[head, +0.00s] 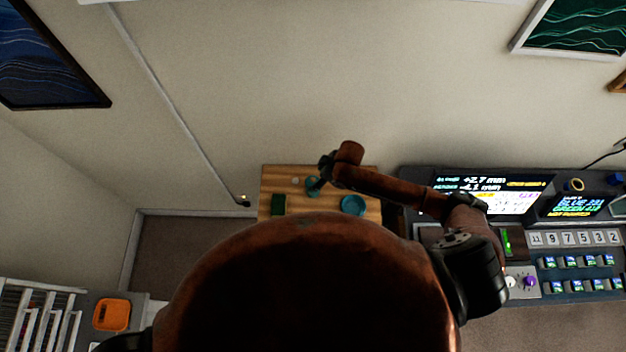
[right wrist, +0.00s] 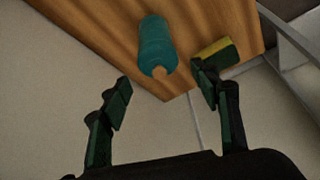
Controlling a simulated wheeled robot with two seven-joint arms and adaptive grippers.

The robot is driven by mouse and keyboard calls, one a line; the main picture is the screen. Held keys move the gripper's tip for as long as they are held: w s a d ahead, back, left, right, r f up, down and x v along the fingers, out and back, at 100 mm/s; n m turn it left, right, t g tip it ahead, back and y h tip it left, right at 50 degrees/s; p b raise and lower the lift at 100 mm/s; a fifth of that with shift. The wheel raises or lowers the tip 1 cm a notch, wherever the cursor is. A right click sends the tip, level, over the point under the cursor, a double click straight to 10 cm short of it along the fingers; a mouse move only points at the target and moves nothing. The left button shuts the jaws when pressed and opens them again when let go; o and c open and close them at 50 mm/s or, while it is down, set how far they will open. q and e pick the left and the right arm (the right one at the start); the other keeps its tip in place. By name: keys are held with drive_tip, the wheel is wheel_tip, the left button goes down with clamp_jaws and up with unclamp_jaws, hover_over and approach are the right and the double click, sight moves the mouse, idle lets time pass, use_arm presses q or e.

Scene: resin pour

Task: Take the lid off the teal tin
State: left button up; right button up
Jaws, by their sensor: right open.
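A teal cylinder (right wrist: 157,42), which looks like the teal tin, stands out against the wooden table in the right wrist view. A pale notch shows at its near end, and I cannot tell where its lid meets the body. In the head view a teal round thing (head: 312,187), likely the same tin, is on the table, partly behind my right gripper (head: 324,172). My right gripper also shows in the right wrist view (right wrist: 161,82), open and empty, its fingers apart on either side of the cylinder's near end, without visible contact. My left gripper is out of view.
The wooden table (head: 268,178) also holds a round teal dish-like thing (head: 353,205), a dark green block (head: 278,205) and a small white item (head: 294,180). A green and yellow block (right wrist: 213,52) lies near the right finger. A control console (head: 560,270) stands right.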

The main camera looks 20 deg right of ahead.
sight(315, 180)
drive_tip(key=x, duration=0.3)
drive_tip(key=shift+w+f+p, duration=0.2)
drive_tip(key=shift+f+p, duration=0.05)
drive_tip(key=shift+p, duration=0.05)
drive_tip(key=shift+c, duration=0.4)
drive_tip(key=c, duration=0.9)
drive_tip(key=shift+s, duration=0.1)
